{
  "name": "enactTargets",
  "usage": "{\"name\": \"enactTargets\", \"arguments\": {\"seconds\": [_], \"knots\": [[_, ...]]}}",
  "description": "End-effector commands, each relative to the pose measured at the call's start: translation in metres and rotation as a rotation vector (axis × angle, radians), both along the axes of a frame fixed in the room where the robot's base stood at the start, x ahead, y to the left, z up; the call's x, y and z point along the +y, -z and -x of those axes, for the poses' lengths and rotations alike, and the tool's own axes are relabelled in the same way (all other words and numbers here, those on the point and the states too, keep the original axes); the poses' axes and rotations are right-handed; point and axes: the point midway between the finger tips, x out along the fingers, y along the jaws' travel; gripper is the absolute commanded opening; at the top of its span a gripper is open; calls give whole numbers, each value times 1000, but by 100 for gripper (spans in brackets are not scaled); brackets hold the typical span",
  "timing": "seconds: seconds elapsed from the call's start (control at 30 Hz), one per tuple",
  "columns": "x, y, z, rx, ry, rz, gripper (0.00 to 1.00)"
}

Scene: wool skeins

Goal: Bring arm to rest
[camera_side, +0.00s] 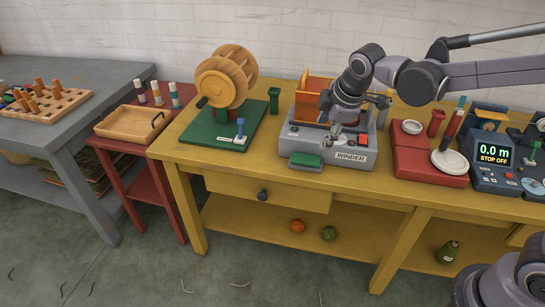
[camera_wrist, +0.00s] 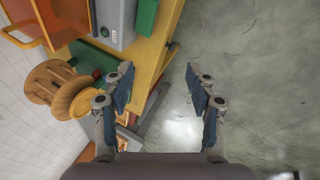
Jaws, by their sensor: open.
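My gripper (camera_side: 333,138) hangs over the front of the grey winder (camera_side: 300,142) in the side view. In the wrist view my gripper (camera_wrist: 160,72) has its two fingers wide apart, with nothing between them but table edge and floor. The winder also shows in the wrist view (camera_wrist: 115,22), at the top left. My arm reaches in from the right in the side view. Whether a fingertip touches the winder cannot be told.
A wooden reel (camera_side: 222,80) on a green base (camera_side: 205,130) stands left of the winder on the yellow table (camera_side: 260,170). A red base (camera_side: 430,165) and a display box (camera_side: 492,178) stand to the right. A red side table (camera_side: 140,170) is farther left.

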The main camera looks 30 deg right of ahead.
Motion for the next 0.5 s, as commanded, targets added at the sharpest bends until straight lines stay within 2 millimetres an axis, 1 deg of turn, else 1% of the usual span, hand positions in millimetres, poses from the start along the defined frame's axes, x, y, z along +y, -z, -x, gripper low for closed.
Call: {"name": "enactTargets", "arguments": {"seconds": [0.03,0.23,0.37,0.5], "knots": [[-7,-6,14,-17,61,-35,57],[-25,-18,63,-78,307,-191,57],[-34,-19,94,-117,466,-295,57],[-42,-15,125,-154,634,-409,57]]}}
